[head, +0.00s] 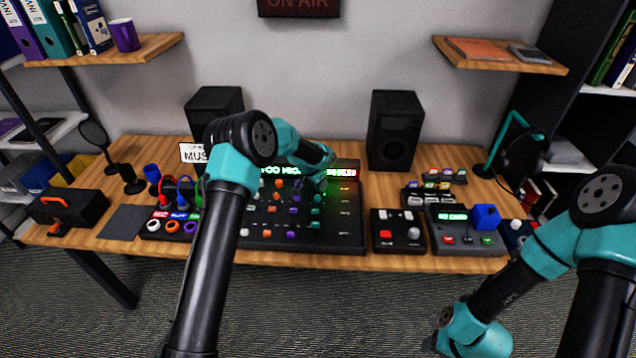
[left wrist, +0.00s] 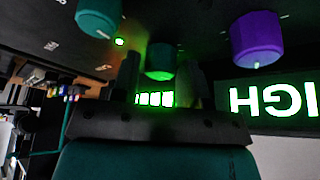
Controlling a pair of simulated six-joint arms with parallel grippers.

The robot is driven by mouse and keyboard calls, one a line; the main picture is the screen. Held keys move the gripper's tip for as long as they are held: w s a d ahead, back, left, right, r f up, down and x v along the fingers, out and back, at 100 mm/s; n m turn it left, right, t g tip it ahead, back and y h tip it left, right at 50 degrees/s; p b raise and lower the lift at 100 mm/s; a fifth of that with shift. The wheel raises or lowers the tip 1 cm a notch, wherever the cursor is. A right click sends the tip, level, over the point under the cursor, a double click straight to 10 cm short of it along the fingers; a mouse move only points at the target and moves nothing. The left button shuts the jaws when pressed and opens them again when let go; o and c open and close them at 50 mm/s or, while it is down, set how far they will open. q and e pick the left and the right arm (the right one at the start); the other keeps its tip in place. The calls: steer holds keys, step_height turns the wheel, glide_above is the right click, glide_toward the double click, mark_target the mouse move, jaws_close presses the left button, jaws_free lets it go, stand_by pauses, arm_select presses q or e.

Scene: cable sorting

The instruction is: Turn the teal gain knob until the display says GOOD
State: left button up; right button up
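The mixing desk (head: 262,240) stands mid-table, with rows of coloured knobs. Its display (head: 340,172) shows green letters that read TOO HIGH, partly hidden by my left arm; in the left wrist view the display (left wrist: 270,98) appears upside down. My left gripper (head: 318,182) is over the upper right of the desk. In the left wrist view the teal gain knob (left wrist: 160,62) lies between the two fingers of my left gripper (left wrist: 160,78), with what look like narrow gaps beside it. Contact is hard to judge. My right gripper's fingers are out of view.
Another teal knob (left wrist: 99,17) and a purple knob (left wrist: 257,38) flank the fingers. A grey box with a blue cube (head: 486,217) and a small box with a red button (head: 398,232) stand right of the desk. Speakers (head: 396,130) stand behind. Headphones (head: 522,160) hang at right.

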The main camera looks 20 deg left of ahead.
arm_select(q)
steer(key=c, duration=0.6)
steer(key=shift+n+y, duration=0.9)
steer(key=shift+n, duration=1.5)
steer(key=o, duration=0.9)
steer(key=shift+t, duration=0.3)
steer(key=d+v, duration=0.1)
steer(key=v, duration=1.6)
steer(key=shift+a+r, duration=0.25)
steer(key=shift+a, duration=0.2)
steer(key=shift+s, duration=0.1)
